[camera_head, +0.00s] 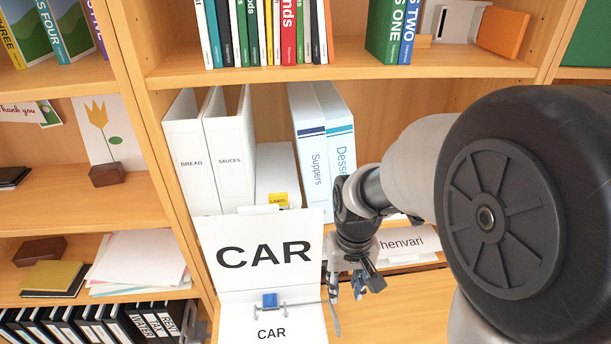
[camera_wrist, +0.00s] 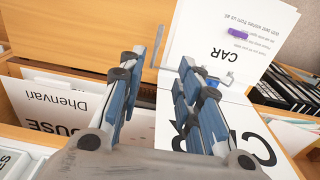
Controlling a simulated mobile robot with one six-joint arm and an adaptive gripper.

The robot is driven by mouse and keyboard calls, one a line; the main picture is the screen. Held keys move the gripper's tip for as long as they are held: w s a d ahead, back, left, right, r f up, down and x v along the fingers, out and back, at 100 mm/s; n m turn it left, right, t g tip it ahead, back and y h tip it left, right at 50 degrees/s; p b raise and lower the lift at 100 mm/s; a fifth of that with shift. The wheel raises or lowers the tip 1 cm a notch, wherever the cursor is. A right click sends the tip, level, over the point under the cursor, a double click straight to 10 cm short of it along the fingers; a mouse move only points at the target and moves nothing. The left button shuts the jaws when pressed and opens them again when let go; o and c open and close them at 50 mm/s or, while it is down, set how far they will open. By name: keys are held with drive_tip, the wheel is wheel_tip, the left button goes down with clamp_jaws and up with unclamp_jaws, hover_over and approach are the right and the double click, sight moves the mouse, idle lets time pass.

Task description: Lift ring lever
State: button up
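A white binder or folder marked CAR (camera_head: 227,258) stands open at lower centre in the head view, with a smaller CAR sheet below. A metal ring mechanism (camera_head: 292,306) with a thin bar runs across it, beside a small blue block (camera_head: 269,300). In the wrist view the mechanism (camera_wrist: 228,78) shows just right of the right finger, on the CAR sheets (camera_wrist: 205,30). My gripper (camera_head: 365,283) is to the right of the mechanism. In the wrist view my gripper (camera_wrist: 160,75) is open, with nothing seen between its fingers.
Folders with a Dhenvari card (camera_wrist: 70,95) stand close on the other side of my gripper. A wooden board (camera_wrist: 90,40) lies past the fingertips. White binders (camera_head: 230,150) and Suppers binders (camera_head: 312,150) stand on the shelf behind. A purple object (camera_wrist: 238,33) shows on the sheet.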

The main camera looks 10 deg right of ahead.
sight(337, 325)
drive_tip(key=f+b, duration=0.1)
drive_tip(key=f, duration=0.5)
drive_tip(key=f+b, duration=0.2)
drive_tip(key=f, duration=0.4)
drive_tip(key=w+f+b, duration=0.1)
drive_tip(key=f, duration=0.6)
drive_tip(key=shift+c, duration=0.4)
clamp_jaws()
